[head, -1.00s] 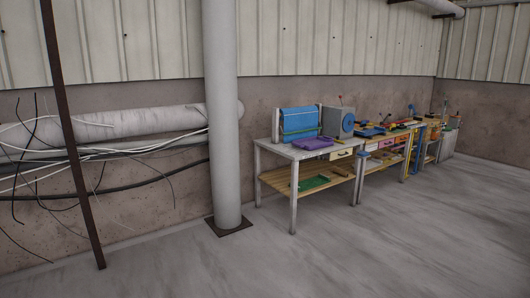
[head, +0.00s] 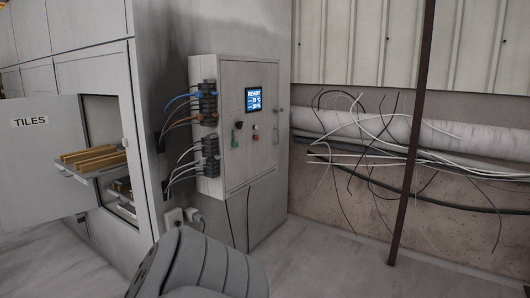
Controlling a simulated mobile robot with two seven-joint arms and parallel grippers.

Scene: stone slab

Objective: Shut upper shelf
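The upper shelf (head: 76,173) is at the left of the head view, pulled out through the opening of a grey cabinet (head: 146,130). Several long tan bars lie on it. A lower shelf (head: 122,204) shows beneath it, mostly inside the cabinet, with small dark items on it. The cabinet door (head: 38,185), marked "TILES", stands swung open to the left. Neither of my grippers shows in the view. The inner ends of the shelves are hidden by shade.
A control box (head: 236,130) with a lit "READY" screen and cables is on the cabinet's side. A thin rusty post (head: 410,140) stands at the right, before a wall with a pipe (head: 375,125) and loose wires. The floor (head: 340,270) at lower right is clear.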

